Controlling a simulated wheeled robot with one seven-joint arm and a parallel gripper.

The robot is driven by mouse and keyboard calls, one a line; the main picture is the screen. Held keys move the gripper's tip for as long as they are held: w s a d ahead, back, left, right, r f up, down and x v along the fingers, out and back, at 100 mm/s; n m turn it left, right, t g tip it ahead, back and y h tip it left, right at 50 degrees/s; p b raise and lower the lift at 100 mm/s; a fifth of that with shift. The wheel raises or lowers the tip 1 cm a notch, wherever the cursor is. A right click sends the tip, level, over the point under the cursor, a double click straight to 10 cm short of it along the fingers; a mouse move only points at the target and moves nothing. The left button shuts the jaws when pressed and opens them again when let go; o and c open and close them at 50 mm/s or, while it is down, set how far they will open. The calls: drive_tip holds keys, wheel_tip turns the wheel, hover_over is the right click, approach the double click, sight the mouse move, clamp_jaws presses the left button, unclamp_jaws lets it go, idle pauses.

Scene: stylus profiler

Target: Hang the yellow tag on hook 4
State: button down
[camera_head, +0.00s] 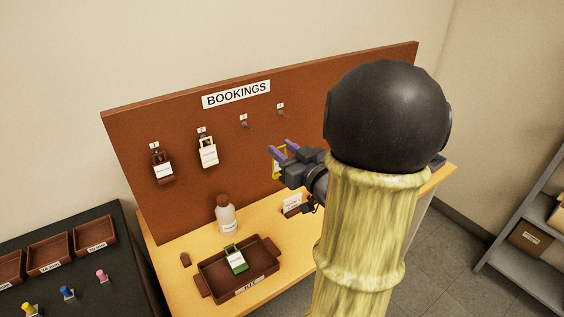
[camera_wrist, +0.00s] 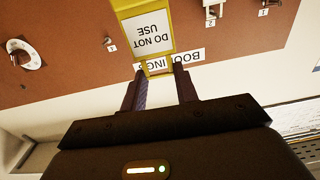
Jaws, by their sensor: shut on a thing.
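The yellow tag (camera_head: 275,164) is held between the fingertips of my gripper (camera_head: 282,151), in front of the brown board. In the wrist view the tag (camera_wrist: 148,34) shows a white label reading "DO NOT USE", upside down, at the fingertips of my gripper (camera_wrist: 160,80). In the head view the rightmost hook (camera_head: 281,112), fourth from the left, is bare, above the tag and apart from it. The third hook (camera_head: 244,125) is also bare. A brown tag (camera_head: 163,168) hangs on the first hook and a white tag (camera_head: 208,153) on the second.
The board (camera_head: 130,130) stands on a wooden table (camera_head: 180,290). A brown tray (camera_head: 212,285) holding a green tag (camera_head: 235,259) and a bottle (camera_head: 226,215) stand below the hooks. A small card (camera_head: 292,203) is near my arm. A dark bench (camera_head: 75,225) is at left.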

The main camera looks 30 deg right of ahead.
drive_tip(key=s+b, duration=0.1)
drive_tip(key=b, duration=0.3)
drive_tip(key=shift+s, duration=0.35)
